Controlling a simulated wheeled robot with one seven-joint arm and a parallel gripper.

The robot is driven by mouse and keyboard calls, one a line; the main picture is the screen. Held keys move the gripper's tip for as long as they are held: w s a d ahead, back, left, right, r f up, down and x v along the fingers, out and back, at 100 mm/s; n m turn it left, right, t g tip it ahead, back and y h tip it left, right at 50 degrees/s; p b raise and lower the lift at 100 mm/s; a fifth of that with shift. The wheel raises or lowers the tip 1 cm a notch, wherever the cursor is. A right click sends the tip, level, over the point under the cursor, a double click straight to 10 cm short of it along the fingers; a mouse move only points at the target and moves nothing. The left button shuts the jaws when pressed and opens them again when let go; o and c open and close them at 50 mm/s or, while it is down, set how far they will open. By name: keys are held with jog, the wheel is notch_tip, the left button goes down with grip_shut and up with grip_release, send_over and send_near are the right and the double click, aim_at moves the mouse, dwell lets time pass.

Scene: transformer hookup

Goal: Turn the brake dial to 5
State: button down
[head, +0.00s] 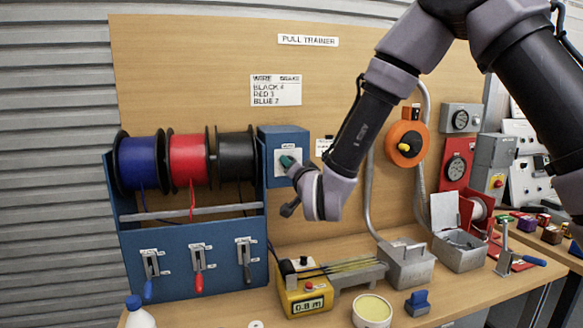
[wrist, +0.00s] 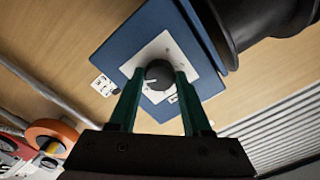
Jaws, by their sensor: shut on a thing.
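The brake dial (wrist: 159,74) is a dark round knob with a white pointer mark, on a white scale plate (wrist: 168,47) fixed to a blue box (wrist: 112,53). In the wrist view my gripper (wrist: 158,80) has its two green fingers on either side of the knob, shut on it. The scale numbers are too small to read. In the head view my gripper (head: 288,162) reaches the front of the blue box (head: 284,139) from the right, and hides the knob.
Blue, red and black wire spools (head: 188,160) stand left of the box, above several levers (head: 197,258). A yellow meter (head: 305,290) reads about 0.8 m. A card (head: 276,90) lists black 4, red 3 and a blurred blue value. Metal bins (head: 406,264) stand at right.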

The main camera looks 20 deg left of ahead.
jog(key=shift+f+m, duration=0.1)
jog(key=shift+m, duration=0.5)
jog(key=shift+c, duration=1.8)
grip_release()
jog(key=shift+s, duration=0.1)
jog(key=v, duration=1)
jog(key=shift+s+d, duration=0.2)
jog(key=shift+s, duration=0.1)
